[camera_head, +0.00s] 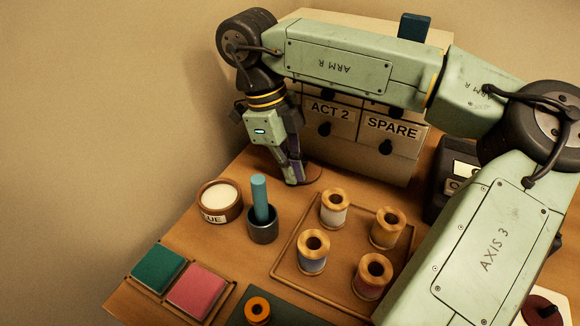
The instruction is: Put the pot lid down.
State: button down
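The glue pot (219,202) stands uncovered to the left, brown with white contents and a partly visible label.
A dark cup (263,229) holding an upright teal stick stands between pot and tray. A brown tray (290,277) holds several thread spools. Green (158,267) and pink (199,291) pads lie front left. The drawer cabinet (350,165) rises behind my gripper.

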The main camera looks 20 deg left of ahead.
jog(key=c, duration=0.5)
grip_release()
dwell(0.5)
jog(key=v, duration=1.2)
jog(key=shift+o, duration=0.3)
